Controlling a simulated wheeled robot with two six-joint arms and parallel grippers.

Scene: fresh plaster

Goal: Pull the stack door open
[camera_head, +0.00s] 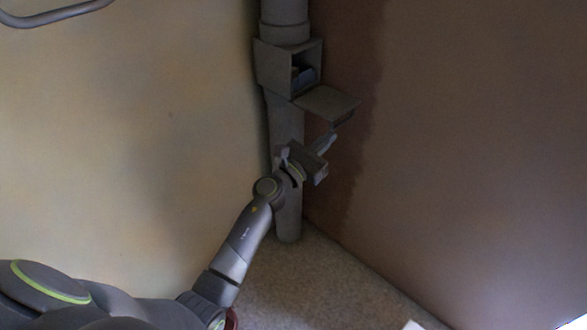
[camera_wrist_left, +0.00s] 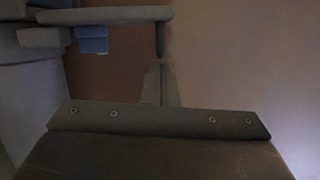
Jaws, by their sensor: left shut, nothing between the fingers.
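The grey stack (camera_head: 287,125) is a round pipe standing in the corner, with a box-like housing (camera_head: 270,65) on it. The stack door (camera_head: 328,101) is folded down and sticks out roughly level from the housing's lower edge, so the housing stands open. Something blue (camera_head: 303,75) shows inside. My left gripper (camera_head: 330,140) is shut and empty, just below the door and apart from it as far as I can tell. In the left wrist view the shut fingers (camera_wrist_left: 160,84) point up toward the door (camera_wrist_left: 105,15). My right gripper is not in view.
A pale plaster wall (camera_head: 130,120) is on the left and a brown wall (camera_head: 470,140) on the right, close to the gripper. A grey bent rail (camera_head: 50,17) is at the top left. The speckled floor (camera_head: 310,285) below is mostly clear.

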